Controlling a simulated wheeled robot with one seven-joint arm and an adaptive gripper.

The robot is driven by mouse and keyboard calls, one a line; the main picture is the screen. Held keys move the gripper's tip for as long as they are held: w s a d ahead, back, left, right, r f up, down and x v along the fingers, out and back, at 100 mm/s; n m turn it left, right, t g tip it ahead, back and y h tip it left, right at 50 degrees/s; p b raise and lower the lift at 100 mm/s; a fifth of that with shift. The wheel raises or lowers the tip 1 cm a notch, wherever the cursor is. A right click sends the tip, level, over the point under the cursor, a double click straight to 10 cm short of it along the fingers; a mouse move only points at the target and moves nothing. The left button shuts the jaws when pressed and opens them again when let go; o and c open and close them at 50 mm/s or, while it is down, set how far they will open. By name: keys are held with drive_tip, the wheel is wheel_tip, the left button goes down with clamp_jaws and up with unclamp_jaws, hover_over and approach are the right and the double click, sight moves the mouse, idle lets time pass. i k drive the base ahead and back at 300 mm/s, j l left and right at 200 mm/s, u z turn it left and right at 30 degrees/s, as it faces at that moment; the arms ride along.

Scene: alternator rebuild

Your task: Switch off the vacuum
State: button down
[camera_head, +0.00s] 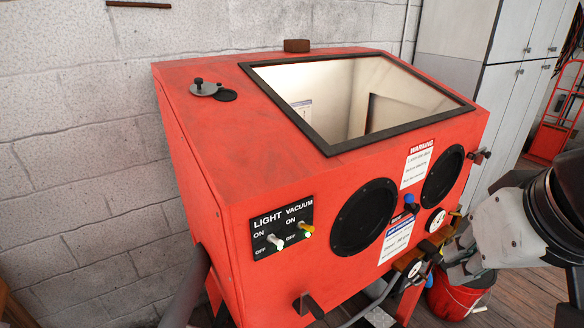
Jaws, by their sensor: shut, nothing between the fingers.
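The red blasting cabinet (215,160) carries a black switch plate (262,236) on the left of its front face. The vacuum switch (307,230), a small lever with a yellowish tip, is on the plate's right half beside its ON and OFF labels. I cannot tell which position it is in. The light switch (276,242), with a pale tip, is to its left. My gripper (452,272) is at the lower right, in front of the cabinet's right side and well apart from the switches. It is shut and appears empty.
Two round black glove ports (364,217) and (443,177) are on the front. A gauge (435,220), blue knob (409,199) and black handle (308,305) protrude nearby. A red bucket (455,298) stands on the floor; grey lockers (500,110) are behind. Space before the switch plate looks clear.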

sight(301, 225)
drive_tip(key=k+l, duration=0.2)
drive_tip(key=k, duration=0.25)
drive_tip(key=u, duration=1.6)
